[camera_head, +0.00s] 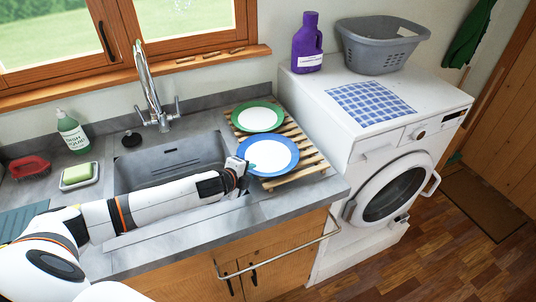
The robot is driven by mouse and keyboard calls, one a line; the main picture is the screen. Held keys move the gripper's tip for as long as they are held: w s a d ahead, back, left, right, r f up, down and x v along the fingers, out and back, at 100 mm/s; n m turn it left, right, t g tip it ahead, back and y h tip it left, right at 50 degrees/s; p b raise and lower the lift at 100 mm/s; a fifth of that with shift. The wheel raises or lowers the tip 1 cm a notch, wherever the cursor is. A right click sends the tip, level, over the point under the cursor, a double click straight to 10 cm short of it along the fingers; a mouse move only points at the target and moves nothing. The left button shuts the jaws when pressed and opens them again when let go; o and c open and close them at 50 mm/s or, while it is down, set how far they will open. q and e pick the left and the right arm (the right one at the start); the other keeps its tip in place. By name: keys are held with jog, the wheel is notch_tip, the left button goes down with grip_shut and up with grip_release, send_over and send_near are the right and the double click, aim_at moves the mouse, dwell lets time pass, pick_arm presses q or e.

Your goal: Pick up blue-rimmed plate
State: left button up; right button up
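The blue-rimmed plate (272,155) has a white centre and lies on the near part of a wooden slatted rack (309,158) at the right of the sink. My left gripper (246,167) is at the plate's left edge, its arm reaching across the front of the sink. The fingertips are small and overlap the plate's rim in the picture. I cannot tell whether they are closed on it. A green-rimmed plate (257,117) lies on the rack just behind the blue-rimmed one. My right gripper is not in view.
The sink (170,160) with its tall faucet (152,90) is left of the rack. A dish liquid bottle (73,132), sponge dish (79,176) and red brush (30,167) stand farther left. A washing machine (390,190) on the right carries a purple bottle (307,45) and grey basket (381,47).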

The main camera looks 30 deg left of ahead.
pick_arm(q)
jog(key=shift+r, duration=0.1)
grip_shut()
